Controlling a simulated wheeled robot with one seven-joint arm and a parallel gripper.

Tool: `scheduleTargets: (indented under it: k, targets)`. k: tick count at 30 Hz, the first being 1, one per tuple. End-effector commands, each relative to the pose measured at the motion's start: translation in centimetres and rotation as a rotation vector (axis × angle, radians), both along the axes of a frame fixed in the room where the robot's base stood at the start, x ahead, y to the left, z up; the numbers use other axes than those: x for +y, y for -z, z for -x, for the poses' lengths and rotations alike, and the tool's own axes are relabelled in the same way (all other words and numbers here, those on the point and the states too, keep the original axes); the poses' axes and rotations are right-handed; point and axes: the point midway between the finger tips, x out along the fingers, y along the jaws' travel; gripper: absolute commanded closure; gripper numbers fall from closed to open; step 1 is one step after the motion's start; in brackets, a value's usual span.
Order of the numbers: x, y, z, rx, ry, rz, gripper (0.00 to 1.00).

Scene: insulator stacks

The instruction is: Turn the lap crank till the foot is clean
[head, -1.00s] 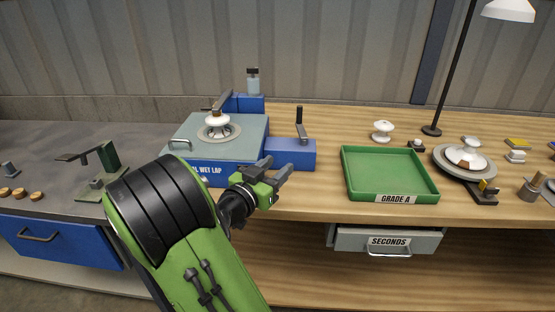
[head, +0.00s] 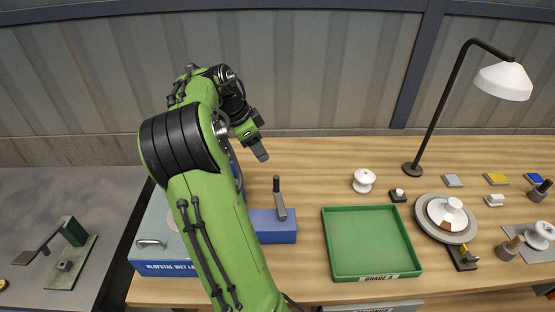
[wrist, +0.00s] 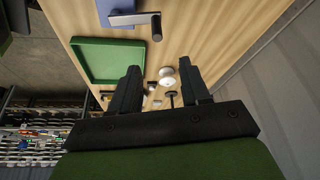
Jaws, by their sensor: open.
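The wet lap (head: 160,268) is a blue box with a grey-green top at the left of the bench, largely covered by my arm in the head view. Its crank (head: 279,200), a grey lever with a dark upright handle, stands on the blue side housing (head: 272,230). The crank also shows at the top of the wrist view (wrist: 135,19). My gripper (head: 260,152) is open and empty, raised above the back of the bench, apart from the crank. In the wrist view, nothing is between the fingers (wrist: 160,65). The insulator on the lap and its foot are hidden behind my arm.
A green Grade A tray (head: 327,245) stands empty right of the crank. Behind it are a white insulator (head: 364,180) and a lamp (head: 505,80). A grey disc (head: 429,223) carries another insulator at right. A green-posted fixture (head: 74,232) stands at far left.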

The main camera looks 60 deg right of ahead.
Motion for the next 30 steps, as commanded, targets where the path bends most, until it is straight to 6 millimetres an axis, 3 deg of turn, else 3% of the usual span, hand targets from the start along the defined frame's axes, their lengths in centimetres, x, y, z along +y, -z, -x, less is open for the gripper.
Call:
scheduleTargets:
  k: [5, 18, 24, 30]
  targets:
    - [-0.6, 2.7, 0.8, 0.005, 0.003, -0.006, 0.54]
    - [-3.5, 12.7, 3.6, 0.003, 0.003, -0.006, 0.54]
    - [-4.2, 14.7, 4.1, 0.001, 0.001, -0.003, 0.54]
    - [-4.2, 14.9, 4.2, 0.0, 0.002, -0.002, 0.54]
